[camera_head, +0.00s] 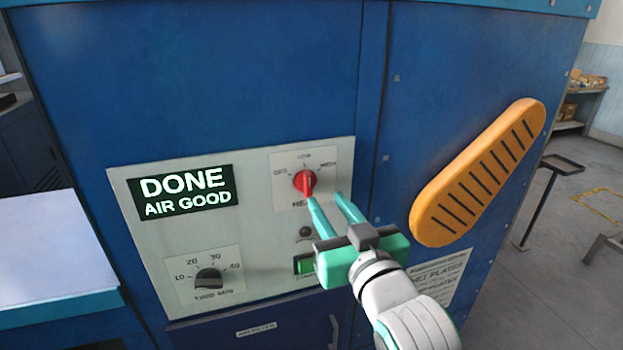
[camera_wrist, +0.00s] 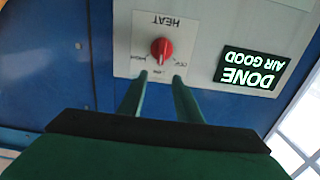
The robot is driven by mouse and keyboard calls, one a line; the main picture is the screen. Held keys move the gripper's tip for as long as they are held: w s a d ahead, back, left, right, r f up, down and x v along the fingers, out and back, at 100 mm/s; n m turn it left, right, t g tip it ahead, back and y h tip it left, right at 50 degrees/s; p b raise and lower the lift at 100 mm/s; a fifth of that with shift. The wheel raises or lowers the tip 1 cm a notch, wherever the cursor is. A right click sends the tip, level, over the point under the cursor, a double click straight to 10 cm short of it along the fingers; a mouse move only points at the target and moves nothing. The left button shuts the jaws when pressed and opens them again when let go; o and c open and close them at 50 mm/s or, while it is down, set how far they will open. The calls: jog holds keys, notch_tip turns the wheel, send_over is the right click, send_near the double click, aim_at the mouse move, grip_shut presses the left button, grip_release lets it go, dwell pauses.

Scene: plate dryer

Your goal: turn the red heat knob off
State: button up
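The red heat knob (camera_head: 304,183) is on a light control panel (camera_head: 265,240) on the blue dryer. OFF is at its left, LOW above it and HIGH at its right. Its pointer appears to be at or near LOW. My gripper (camera_head: 325,197) is in front of the panel, its two teal fingers apart and nothing between them. In the wrist view, which is upside down, the knob (camera_wrist: 161,49) shows just beyond the fingertips of my gripper (camera_wrist: 160,75), roughly centred between them. The fingers look apart from the knob.
A black display (camera_head: 186,196) reads DONE, AIR GOOD. A black timer knob (camera_head: 209,281) is at lower left, and a green button (camera_head: 304,264) is partly behind my gripper. An orange slotted handle-like piece (camera_head: 480,175) sticks out at right. A pale tabletop (camera_head: 50,245) is at left.

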aim_at(308, 177)
jog(key=x, duration=1)
jog(key=shift+w, duration=0.1)
jog(key=shift+w+a, duration=0.25)
jog(key=shift+c, duration=0.3)
jog(key=shift+d, duration=0.1)
grip_shut()
